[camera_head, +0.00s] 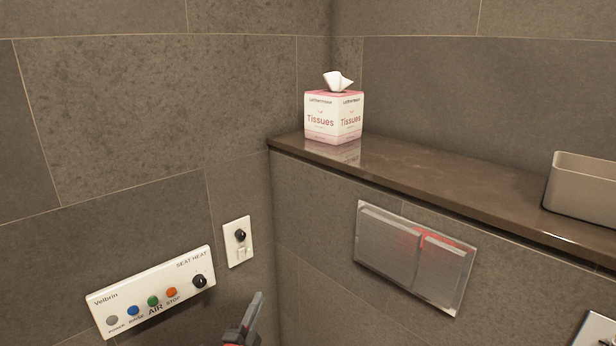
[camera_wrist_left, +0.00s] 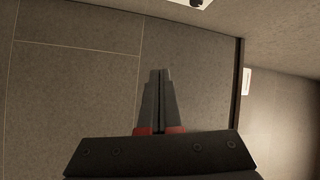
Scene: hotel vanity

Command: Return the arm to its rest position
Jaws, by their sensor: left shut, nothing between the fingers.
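My left gripper (camera_head: 254,312) shows at the bottom edge of the head view, low in front of the tiled wall, to the right of the white control panel. In the left wrist view its two dark fingers (camera_wrist_left: 159,75) lie together, shut with nothing between them. The fingers point at grey tile and touch no object that I can see. Most of the left arm is outside the head view. My right gripper is not in view.
A white panel (camera_head: 155,293) with several coloured buttons and a small switch plate (camera_head: 238,242) are on the left wall. A metal flush plate (camera_head: 413,256) is below the ledge (camera_head: 430,184). A tissue box (camera_head: 333,116) and a beige bin (camera_head: 585,190) stand on the ledge.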

